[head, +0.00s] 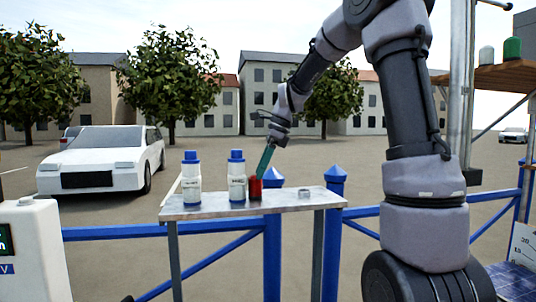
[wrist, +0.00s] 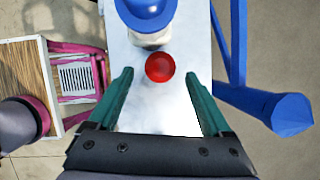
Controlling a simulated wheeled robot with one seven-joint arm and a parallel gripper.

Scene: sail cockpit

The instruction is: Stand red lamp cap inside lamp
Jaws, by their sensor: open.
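The red lamp cap (head: 255,188) stands on the narrow grey table, just right of a blue-topped white bottle. In the wrist view the red cap (wrist: 159,67) shows from above as a round red top. My gripper (head: 264,170) is open, tilted, with its teal fingers close to the cap. In the wrist view my gripper (wrist: 160,75) has one finger on each side of the cap, with gaps on both sides. I cannot tell for certain which thing is the lamp.
Two blue-topped white bottles (head: 191,180) (head: 236,178) stand left of the cap on the table (head: 285,203). A small grey ring-like piece (head: 305,192) lies near its right end. A wooden shelf (head: 480,77) is at right.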

